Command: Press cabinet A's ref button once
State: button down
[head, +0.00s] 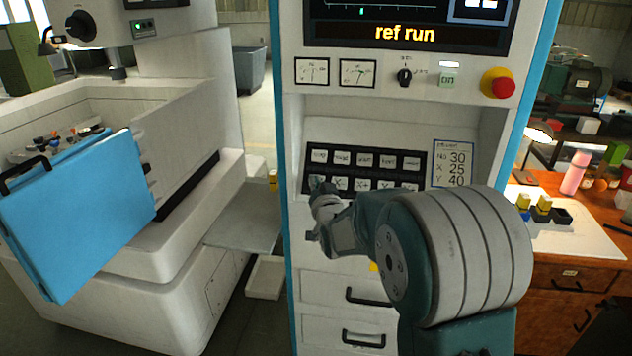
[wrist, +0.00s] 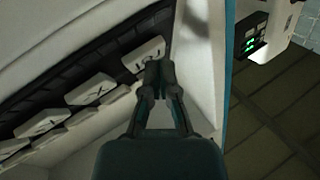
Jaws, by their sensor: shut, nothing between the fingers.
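The control cabinet (head: 292,130) stands upright in the middle of the head view, white with blue edges. Its screen (head: 405,33) shows "ref run" in orange. A black keypad (head: 432,166) carries two rows of pale keys. My gripper (head: 318,188) is at the left end of the lower row and partly covers the key there. In the wrist view my gripper (wrist: 160,68) is shut and empty, its tips at the edge of a white end key (wrist: 143,54). I cannot tell if they touch it. The key's lettering is too small to read surely, as is any cabinet letter.
A red emergency knob (head: 502,87) and a small lit switch (head: 449,77) sit above the keypad. A note card (head: 454,163) is at its right. A machine with a blue door (head: 80,215) stands left. A wooden bench (head: 575,262) stands right.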

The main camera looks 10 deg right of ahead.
jog(key=shift+s+a+r, duration=0.2)
jog(key=shift+s+r, duration=0.15)
jog(key=shift+s, duration=0.1)
jog(key=s+r, duration=0.1)
jog(key=s+a+r, duration=0.1)
jog(key=s+r, duration=0.1)
jog(key=shift+s+a, duration=0.3)
jog(key=shift+s, duration=0.1)
dwell(0.6)
jog(key=s+d+f+n+g, duration=0.1)
jog(key=s+g, duration=0.5)
jog(key=s, duration=1.1)
jog(key=s+d+f+n+g, duration=0.1)
jog(key=s+f+g, duration=0.3)
jog(key=s, duration=1.4)
jog(key=g, duration=0.3)
jog(key=shift+s+d+f+n+h, duration=0.2)
jog(key=shift+d+n+h, duration=0.1)
jog(key=shift+n, duration=0.1)
